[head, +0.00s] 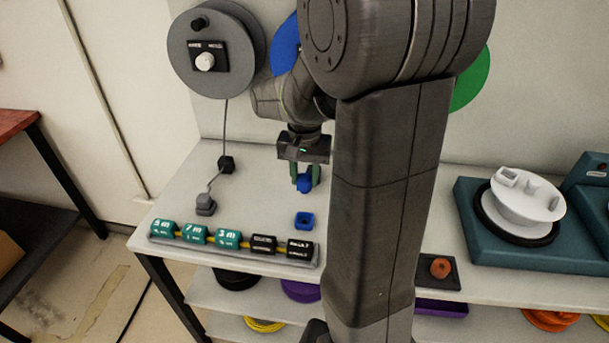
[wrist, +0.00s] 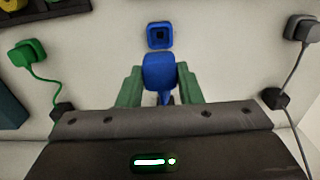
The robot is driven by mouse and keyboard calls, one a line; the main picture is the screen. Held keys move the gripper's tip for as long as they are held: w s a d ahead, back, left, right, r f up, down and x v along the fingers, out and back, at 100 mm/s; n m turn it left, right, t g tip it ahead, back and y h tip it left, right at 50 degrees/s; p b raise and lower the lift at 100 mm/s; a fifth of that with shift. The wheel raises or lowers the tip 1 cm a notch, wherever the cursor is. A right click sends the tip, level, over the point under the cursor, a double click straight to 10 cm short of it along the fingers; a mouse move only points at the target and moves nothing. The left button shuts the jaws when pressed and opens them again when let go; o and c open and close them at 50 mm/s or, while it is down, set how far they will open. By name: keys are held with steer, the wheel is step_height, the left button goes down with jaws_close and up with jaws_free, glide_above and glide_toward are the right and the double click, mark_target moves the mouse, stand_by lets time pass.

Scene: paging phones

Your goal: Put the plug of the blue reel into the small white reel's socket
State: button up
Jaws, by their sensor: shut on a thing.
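My gripper (head: 304,178) points down above the white bench top, its green fingers closed on the blue plug (head: 305,184). In the wrist view the blue plug (wrist: 158,72) sits between the two fingers (wrist: 157,88). A square blue holder (head: 305,220) with a dark opening lies on the bench just in front of the plug; it also shows in the wrist view (wrist: 160,36). The blue reel (head: 284,46) on the back panel is mostly hidden by my arm. The small white reel (head: 530,204) sits tilted on a teal base at the right. I cannot make out its socket clearly.
A grey reel (head: 181,55) hangs at the left, its cord running to a grey plug (head: 205,204). A green reel (head: 470,82) is partly hidden. A row of labelled blocks (head: 230,240) lines the front edge. A green plug (wrist: 25,54) shows in the wrist view.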

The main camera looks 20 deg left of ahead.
step_height(320, 180, up, 12)
steer(key=p, duration=0.9)
steer(key=shift+f, duration=0.15)
steer(key=w+d+p, duration=0.1)
steer(key=w+d, duration=0.3)
steer(key=d, duration=0.6)
steer(key=w+d+p, duration=0.1)
steer(key=w+d, duration=0.4)
steer(key=d, duration=0.5)
stand_by(0.4)
steer(key=w+d+p, duration=0.2)
steer(key=w+d, duration=0.2)
steer(key=d, duration=0.6)
steer(key=w+d+p, duration=0.2)
steer(key=w+d, duration=0.3)
steer(key=d, duration=0.5)
steer(key=shift+w+p, duration=0.15)
steer(key=shift+p, duration=0.2)
